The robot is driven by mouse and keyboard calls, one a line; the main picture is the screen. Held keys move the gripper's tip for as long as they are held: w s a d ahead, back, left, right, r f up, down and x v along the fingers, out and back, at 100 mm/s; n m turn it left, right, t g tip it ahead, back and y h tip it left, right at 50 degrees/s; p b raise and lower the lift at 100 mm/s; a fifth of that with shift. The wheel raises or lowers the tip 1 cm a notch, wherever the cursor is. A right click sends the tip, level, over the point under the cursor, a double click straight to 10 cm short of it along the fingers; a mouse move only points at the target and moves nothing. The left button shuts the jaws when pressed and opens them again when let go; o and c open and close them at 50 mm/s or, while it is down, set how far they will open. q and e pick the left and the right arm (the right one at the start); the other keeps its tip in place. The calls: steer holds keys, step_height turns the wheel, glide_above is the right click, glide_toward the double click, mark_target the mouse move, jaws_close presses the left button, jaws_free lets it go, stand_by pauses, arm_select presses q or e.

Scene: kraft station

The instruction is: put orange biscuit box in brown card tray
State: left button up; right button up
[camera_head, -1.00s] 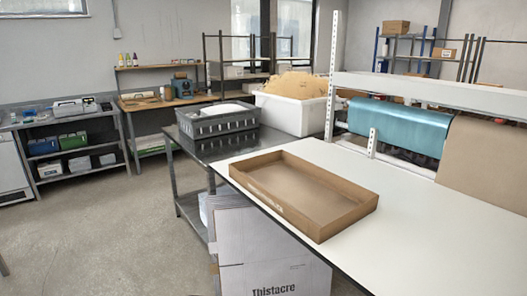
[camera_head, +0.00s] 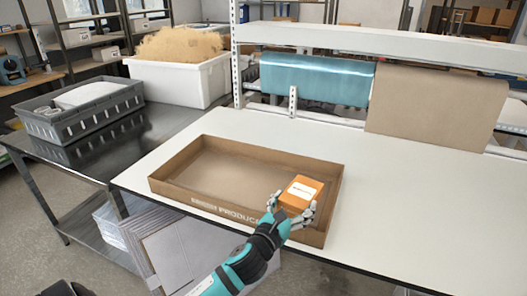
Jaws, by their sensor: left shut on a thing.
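The brown card tray (camera_head: 180,160) lies on the white table, open at the top, with printed lettering on its front wall. The orange biscuit box (camera_head: 309,184), with a white label, is over the tray's front right corner area. My left gripper (camera_head: 292,207) reaches in from below over the tray's front wall and is shut on the box. I cannot tell whether the box touches the tray floor. My right gripper is not in view.
The white table (camera_head: 420,190) is clear right of the tray. Blue and brown rolls (camera_head: 315,80) hang behind it under a white shelf. A grey crate (camera_head: 75,118) and a white bin with shredded fill (camera_head: 175,82) stand on the metal bench at left.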

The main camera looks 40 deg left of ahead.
arm_select(q)
steer(key=w+a+r+n+y+b, duration=0.2)
steer(key=w+a, duration=0.5)
steer(key=a, duration=0.5)
steer(key=shift+w+a+r+y, duration=0.25)
steer(key=shift+a+r+y, duration=0.15)
steer(key=shift+r, duration=0.1)
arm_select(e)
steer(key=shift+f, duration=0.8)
arm_select(q)
steer(key=shift+r, duration=0.1)
